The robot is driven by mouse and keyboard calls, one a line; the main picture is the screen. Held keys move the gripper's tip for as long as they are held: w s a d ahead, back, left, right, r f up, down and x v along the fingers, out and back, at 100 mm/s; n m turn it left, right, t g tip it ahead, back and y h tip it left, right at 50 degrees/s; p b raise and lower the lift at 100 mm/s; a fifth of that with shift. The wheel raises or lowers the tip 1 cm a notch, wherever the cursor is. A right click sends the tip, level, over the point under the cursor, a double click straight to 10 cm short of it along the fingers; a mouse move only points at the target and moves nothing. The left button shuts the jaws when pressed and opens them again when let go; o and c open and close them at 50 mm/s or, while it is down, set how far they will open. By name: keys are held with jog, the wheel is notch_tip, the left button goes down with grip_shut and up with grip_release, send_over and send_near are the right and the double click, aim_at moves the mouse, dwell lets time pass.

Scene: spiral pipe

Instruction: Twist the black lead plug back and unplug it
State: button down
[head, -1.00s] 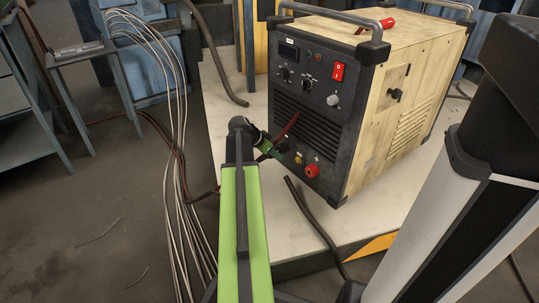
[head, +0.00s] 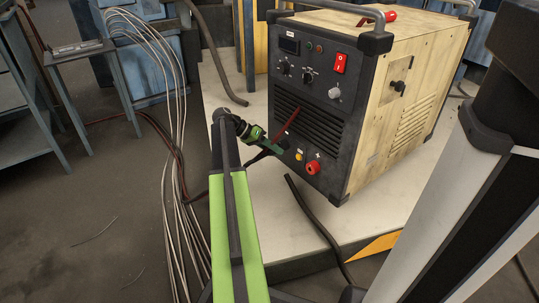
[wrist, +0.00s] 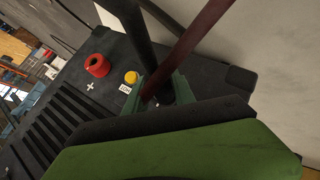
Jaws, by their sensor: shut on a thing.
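The welding machine (head: 310,110) stands on a pale platform, its dark front panel facing me. My gripper (head: 288,144) is at the panel's lower left, shut on the black lead plug. In the wrist view, my gripper's green fingers (wrist: 163,92) flank the plug, and the black lead (wrist: 137,35) runs up from it. A dark red bar (wrist: 195,40) crosses in front of the lead; it also shows in the head view (head: 288,122). The plug's seat in the panel is mostly hidden, so I cannot tell how far in it sits.
The red socket (head: 313,167) and yellow button (head: 299,156) are right of my gripper; the red socket also shows in the wrist view (wrist: 97,65). A loose dark cable (head: 310,215) lies on the platform (head: 375,222). Several pale cables (head: 178,200) hang at the left.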

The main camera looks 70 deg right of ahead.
aim_at(263, 155)
jog(key=shift+f+g+b, duration=0.15)
jog(key=shift+g+b, duration=0.15)
jog(key=shift+b, duration=0.1)
jog(key=shift+r, duration=0.2)
jog(key=shift+w+a, duration=0.5)
jog(key=shift+a, duration=0.25)
jog(key=shift+w+a, duration=0.45)
jog(key=shift+a, duration=0.3)
jog(key=shift+w+a, duration=0.5)
jog(key=shift+a, duration=0.25)
